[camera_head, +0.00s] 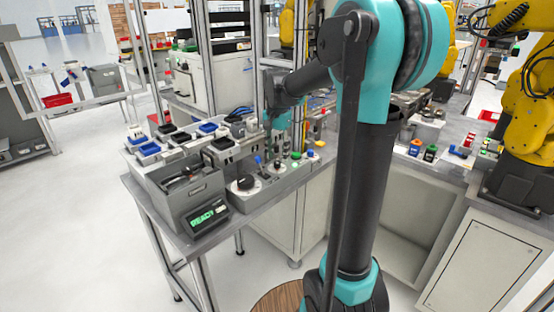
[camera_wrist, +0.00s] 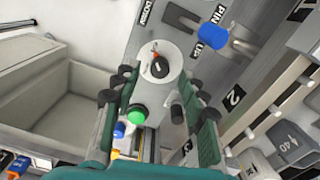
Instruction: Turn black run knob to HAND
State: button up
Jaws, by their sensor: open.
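In the wrist view a black knob (camera_wrist: 160,67) sits on the round end of a pale grey housing, with a small red mark beside it. No HAND label is legible. My gripper (camera_wrist: 158,106) is open, its two dark-padded fingers spread on either side of the housing. The knob shows just beyond the fingertips; I cannot tell whether either finger touches the housing.
A green button (camera_wrist: 137,116) and a blue button (camera_wrist: 119,130) lie close to the fingers. In the head view a READY display (camera_head: 208,217) and a black dial (camera_head: 246,183) are near the bench's front edge. Small trays crowd the left.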

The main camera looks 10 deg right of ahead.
aim_at(277, 164)
jog(key=shift+f, duration=1.15)
jog(key=shift+c, duration=0.6)
grip_shut()
